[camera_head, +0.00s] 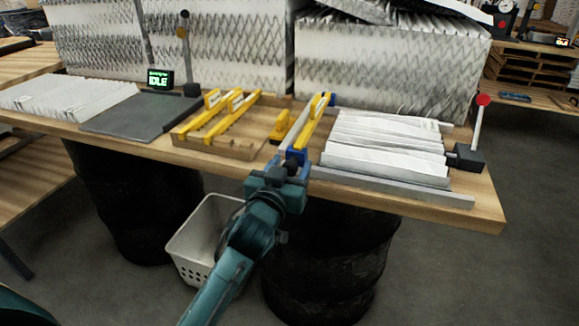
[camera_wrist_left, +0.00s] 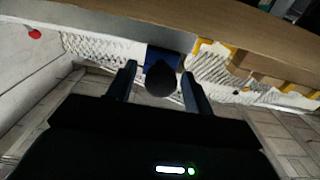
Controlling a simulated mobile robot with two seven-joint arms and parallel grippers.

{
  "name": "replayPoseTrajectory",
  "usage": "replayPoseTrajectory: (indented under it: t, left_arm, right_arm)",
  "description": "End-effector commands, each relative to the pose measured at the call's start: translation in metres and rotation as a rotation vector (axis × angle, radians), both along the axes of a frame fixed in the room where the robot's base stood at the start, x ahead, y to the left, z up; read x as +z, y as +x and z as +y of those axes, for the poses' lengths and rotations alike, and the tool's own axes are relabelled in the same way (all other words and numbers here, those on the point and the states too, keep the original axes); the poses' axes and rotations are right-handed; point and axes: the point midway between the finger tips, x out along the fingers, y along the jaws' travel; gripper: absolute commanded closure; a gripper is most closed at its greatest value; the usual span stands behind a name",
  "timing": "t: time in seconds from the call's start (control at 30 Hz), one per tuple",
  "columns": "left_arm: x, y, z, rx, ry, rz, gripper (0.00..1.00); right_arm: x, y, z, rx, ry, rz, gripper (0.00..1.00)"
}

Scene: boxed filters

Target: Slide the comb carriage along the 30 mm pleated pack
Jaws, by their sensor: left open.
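The pleated pack (camera_head: 385,150) is a white folded block lying on the right part of the bench. I see no marking that gives its size. The comb carriage (camera_head: 297,155) is a blue block with a black knob, at the left end of the pack; a yellow and grey bar (camera_head: 313,122) runs back from it. My left gripper (camera_head: 294,168) is at the carriage at the bench's front edge. In the left wrist view my left gripper (camera_wrist_left: 158,68) is open, with the black knob (camera_wrist_left: 161,80) between its fingers and the blue block (camera_wrist_left: 165,55) behind. My right gripper is out of view.
A grey rail (camera_head: 400,188) runs along the front of the pack. A red-knobbed lever (camera_head: 483,101) stands at its right end. A wooden tray (camera_head: 240,150) with yellow combs lies to the left. A white basket (camera_head: 190,250) stands below the bench.

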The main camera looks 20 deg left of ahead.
Motion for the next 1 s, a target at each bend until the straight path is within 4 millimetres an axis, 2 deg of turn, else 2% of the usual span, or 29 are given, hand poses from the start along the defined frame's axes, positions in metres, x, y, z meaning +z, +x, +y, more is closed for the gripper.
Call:
replayPoseTrajectory:
  t: [0.07,0.17,0.7,1.0]
  left_arm:
    - [-0.0002,-0.0002,0.0001,0.0,0.0,0.0,0.48]
    - [-0.0002,-0.0003,0.0001,0.0,0.001,0.0,0.56]
    - [-0.0004,-0.0005,0.0002,0.0,0.001,0.001,1.0]
    - [-0.0004,-0.0006,0.0003,0.0,0.0,0.001,1.0]
  right_arm:
    - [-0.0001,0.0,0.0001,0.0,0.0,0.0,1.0]
    - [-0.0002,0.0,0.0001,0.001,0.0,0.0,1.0]
    - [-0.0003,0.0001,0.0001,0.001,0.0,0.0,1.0]
    - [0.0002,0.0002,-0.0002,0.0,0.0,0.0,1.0]
